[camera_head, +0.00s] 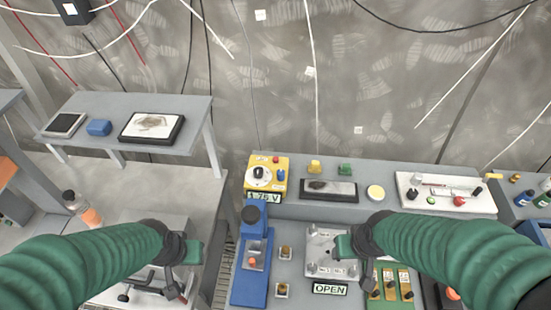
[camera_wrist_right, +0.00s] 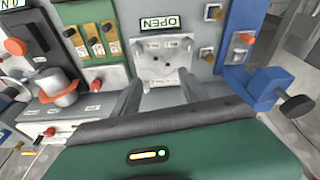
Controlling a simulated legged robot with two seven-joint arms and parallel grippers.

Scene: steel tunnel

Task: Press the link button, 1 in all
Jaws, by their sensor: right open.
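I cannot tell for certain which control is the link button. A silver plate (camera_head: 325,262) with small studs and labels lies on the grey bench, beside an "OPEN" display (camera_head: 330,288). Two small square brass-coloured controls (camera_head: 285,252) sit left of it. In the right wrist view the plate (camera_wrist_right: 165,48) and the display (camera_wrist_right: 160,23) are straight ahead. My right gripper (camera_head: 345,246) is above the plate's right part, partly covering it. Its fingers (camera_wrist_right: 163,88) stand apart with nothing between them. My left gripper (camera_head: 180,268) hangs over the left table; its finger gap is unclear.
A blue lever device (camera_head: 252,262) stands left of the plate; green-and-brass switches (camera_head: 390,285) are right of it. A yellow meter box (camera_head: 265,175) sits at the back. An orange-labelled bottle (camera_head: 82,208) is near my left arm. The bench around the plate is crowded.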

